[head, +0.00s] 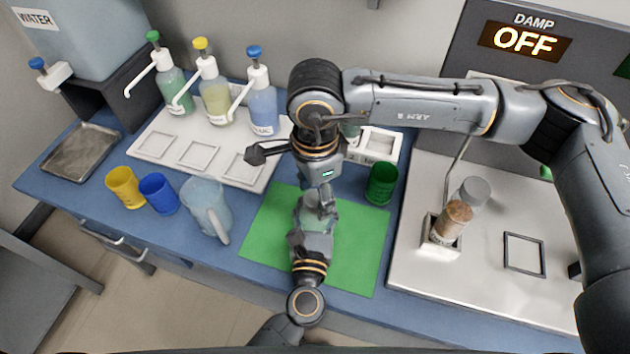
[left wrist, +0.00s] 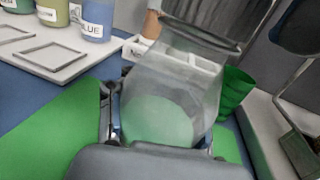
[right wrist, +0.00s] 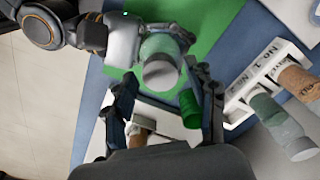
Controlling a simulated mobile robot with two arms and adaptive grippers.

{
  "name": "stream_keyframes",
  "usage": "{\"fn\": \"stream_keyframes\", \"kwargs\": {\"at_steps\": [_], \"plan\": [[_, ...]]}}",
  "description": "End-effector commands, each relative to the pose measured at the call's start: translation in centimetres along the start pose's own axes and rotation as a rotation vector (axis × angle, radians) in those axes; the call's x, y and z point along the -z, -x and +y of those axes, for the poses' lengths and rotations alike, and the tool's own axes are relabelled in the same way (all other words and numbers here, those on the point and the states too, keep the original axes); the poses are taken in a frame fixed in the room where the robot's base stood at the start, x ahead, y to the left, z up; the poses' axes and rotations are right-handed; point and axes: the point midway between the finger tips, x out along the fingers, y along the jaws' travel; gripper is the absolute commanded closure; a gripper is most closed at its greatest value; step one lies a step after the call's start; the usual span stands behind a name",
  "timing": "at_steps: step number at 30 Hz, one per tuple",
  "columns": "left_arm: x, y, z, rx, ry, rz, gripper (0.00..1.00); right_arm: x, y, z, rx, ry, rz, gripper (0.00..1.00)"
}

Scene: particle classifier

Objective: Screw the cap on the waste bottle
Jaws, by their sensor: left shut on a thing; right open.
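My left gripper (head: 314,222) is shut on a translucent bottle with pale green contents, over the green mat. The bottle (left wrist: 165,100) fills the middle of the left wrist view; no label is legible. A grey cap (right wrist: 162,73) sits at its mouth end and also shows at the top of the left wrist view (left wrist: 225,18). I cannot tell how tightly it sits. My right gripper (right wrist: 166,84) is open and empty. In the right wrist view its fingers are spread below the capped end. In the head view, the right gripper partly hides the bottle's top.
A white rack (right wrist: 238,98) holds a green and a brown bottle. A green cup (head: 381,183) stands near the mat (head: 355,240). A jug (head: 207,205), blue cup (head: 158,193) and yellow cup (head: 123,186) stand left. A brown bottle (head: 455,217) stands in a holder at right.

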Motion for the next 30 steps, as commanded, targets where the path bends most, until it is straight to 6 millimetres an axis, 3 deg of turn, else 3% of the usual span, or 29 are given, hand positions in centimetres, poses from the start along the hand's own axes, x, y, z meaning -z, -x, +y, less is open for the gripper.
{"fn": "stream_keyframes", "kwargs": {"at_steps": [8, 16, 30], "plan": [[0.07, 0.02, 0.00, 0.000, -0.001, 0.001, 1.00, 0.02, -0.12, -0.01, 0.000, 0.000, 0.000, 0.44], [0.07, 0.02, 0.00, 0.000, -0.001, 0.001, 1.00, 0.02, -0.10, -0.01, 0.000, 0.000, 0.000, 0.99], [0.07, 0.02, 0.01, 0.000, -0.001, 0.001, 1.00, 0.01, -0.10, 0.01, 0.000, -0.006, 0.000, 1.00]]}}
